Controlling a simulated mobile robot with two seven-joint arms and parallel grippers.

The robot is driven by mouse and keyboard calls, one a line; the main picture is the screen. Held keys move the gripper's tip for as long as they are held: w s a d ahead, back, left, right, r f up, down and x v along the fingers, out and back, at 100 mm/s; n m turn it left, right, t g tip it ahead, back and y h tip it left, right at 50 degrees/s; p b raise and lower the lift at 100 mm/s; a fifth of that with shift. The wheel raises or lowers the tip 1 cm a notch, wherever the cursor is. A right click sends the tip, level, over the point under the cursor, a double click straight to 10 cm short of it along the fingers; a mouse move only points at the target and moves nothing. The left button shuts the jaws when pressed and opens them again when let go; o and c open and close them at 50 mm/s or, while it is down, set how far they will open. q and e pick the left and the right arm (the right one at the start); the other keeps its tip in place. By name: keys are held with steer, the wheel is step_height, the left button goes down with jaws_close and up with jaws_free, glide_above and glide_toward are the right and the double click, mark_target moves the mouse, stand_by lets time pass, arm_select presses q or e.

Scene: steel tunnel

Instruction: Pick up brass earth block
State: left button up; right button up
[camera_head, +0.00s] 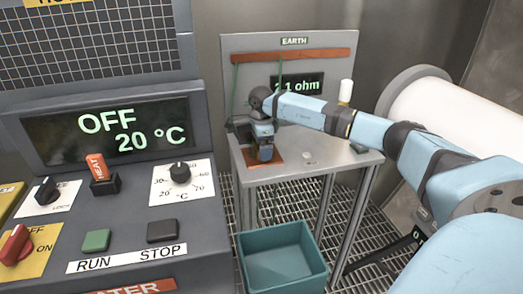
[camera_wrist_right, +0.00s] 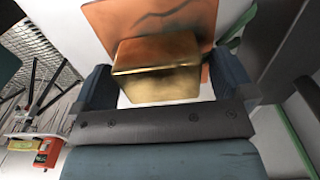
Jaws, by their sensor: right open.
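The brass earth block (camera_wrist_right: 157,62) lies between the two fingers of my right gripper (camera_wrist_right: 162,75) in the right wrist view. Bare space shows between the block and each finger. The block sits on or against an orange-brown plate (camera_wrist_right: 130,15). In the head view my right gripper (camera_head: 264,149) is over the same orange-brown plate (camera_head: 279,159) on the small grey table (camera_head: 318,163). There the gripper hides the block. My right gripper is open. My left gripper is not in either view.
An upright panel marked EARTH (camera_head: 330,75) with an ohm display stands at the table's back. A teal bin (camera_head: 282,262) is on the grating below. A control console (camera_head: 140,205) fills the left. A white cylinder (camera_head: 435,112) lies behind my right arm.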

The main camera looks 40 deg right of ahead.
steer(key=shift+f, duration=0.55)
steer(key=shift+r, duration=0.1)
steer(key=c, duration=1.2)
